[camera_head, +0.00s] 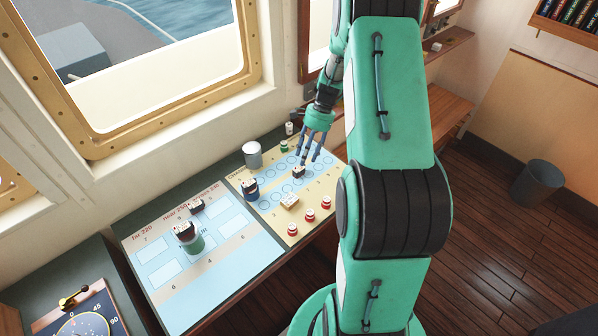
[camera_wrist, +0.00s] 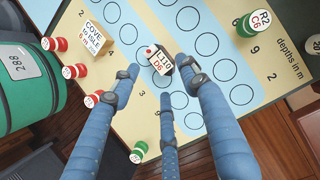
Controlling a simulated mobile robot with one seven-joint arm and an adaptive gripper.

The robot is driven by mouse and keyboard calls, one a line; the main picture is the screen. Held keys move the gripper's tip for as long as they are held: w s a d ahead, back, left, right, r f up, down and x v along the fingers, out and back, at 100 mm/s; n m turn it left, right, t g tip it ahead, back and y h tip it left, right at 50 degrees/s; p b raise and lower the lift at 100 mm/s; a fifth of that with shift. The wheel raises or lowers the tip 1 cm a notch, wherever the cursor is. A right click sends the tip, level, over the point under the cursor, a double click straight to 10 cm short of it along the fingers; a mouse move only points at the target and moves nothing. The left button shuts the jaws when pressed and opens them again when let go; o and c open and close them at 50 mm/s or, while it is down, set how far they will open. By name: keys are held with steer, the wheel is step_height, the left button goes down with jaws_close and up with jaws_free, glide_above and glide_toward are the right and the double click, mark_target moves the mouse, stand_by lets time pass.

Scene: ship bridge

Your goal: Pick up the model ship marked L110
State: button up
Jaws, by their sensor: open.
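The model ship marked L110 (camera_wrist: 162,64) is a small dark-hulled piece with a cream top label reading L110 and D6. It stands on the blue chart area among printed circles. In the head view, the small dark ship (camera_head: 299,172) shows just below my fingertips. My gripper (camera_head: 311,150) points down over it from above. In the wrist view, the three blue fingers of my gripper (camera_wrist: 165,82) are spread around the ship, with one fingertip to its left, one to its right and one below it. Contact is not visible. The gripper is open and holds nothing.
A dark blue ship (camera_head: 250,189), a grey cup (camera_head: 252,155) and a green-and-white piece (camera_wrist: 251,24) are also close. More ships (camera_head: 183,231) stand on the left chart.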

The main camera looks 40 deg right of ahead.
mark_target(301, 170)
steer(key=shift+a+b+x, duration=0.1)
steer(key=shift+b+x, duration=0.1)
steer(key=shift+x, duration=1.1)
steer(key=shift+a+b+x, duration=0.15)
steer(key=shift+b+x, duration=0.05)
steer(key=shift+x, duration=1.1)
steer(key=shift+s+r, duration=0.1)
steer(key=shift+s, duration=0.05)
steer(key=c, duration=0.9)
